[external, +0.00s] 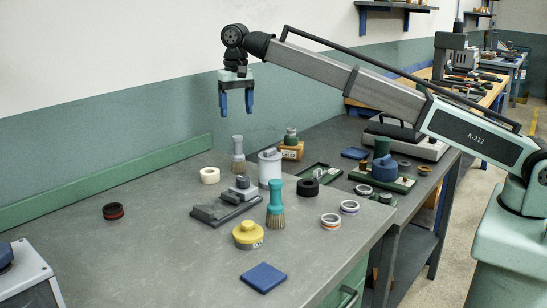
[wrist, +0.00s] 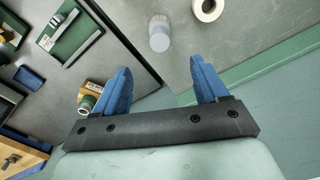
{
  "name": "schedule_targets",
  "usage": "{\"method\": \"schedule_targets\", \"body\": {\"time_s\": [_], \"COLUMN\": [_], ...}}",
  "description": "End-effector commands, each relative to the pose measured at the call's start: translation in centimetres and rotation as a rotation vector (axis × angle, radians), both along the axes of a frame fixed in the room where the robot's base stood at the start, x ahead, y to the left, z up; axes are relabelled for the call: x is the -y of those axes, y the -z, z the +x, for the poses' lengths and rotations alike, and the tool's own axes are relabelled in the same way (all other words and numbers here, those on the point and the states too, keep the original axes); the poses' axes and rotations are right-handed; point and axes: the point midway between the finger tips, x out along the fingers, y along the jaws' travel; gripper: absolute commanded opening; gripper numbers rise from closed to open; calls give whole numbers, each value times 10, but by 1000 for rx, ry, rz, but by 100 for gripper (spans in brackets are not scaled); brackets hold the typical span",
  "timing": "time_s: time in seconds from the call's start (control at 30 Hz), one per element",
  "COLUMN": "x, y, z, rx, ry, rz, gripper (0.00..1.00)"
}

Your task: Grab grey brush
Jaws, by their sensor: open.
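The grey brush (external: 238,148) stands upright, bristles down, near the back of the grey workbench in the external view. In the wrist view, the grey brush (wrist: 159,40) shows from above, with its round handle end toward me and its bristles beyond. My gripper (external: 236,108) hangs with its blue fingers pointing down, above the brush and apart from it. In the wrist view, my gripper (wrist: 161,78) is open with nothing between its fingers; the brush appears beyond the gap between the fingertips.
A white tape roll (external: 210,175) lies left of the brush. A grey canister (external: 270,170) and a small wooden box (external: 292,151) stand to its right. A teal-handled brush (external: 276,195) and a yellow container (external: 248,236) stand nearer the front. The bench's left side is mostly clear.

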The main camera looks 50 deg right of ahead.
Motion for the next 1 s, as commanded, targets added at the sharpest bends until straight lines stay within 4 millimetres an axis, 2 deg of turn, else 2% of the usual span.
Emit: {"method": "schedule_targets", "body": {"time_s": [0.7,0.83,1.0], "x": [1,1,1], "y": [0,0,0], "z": [-2,-2,-2], "rx": [-12,-12,-12], "ry": [1274,1431,1538], "rz": [3,4,5], "gripper": [73,73,73]}}
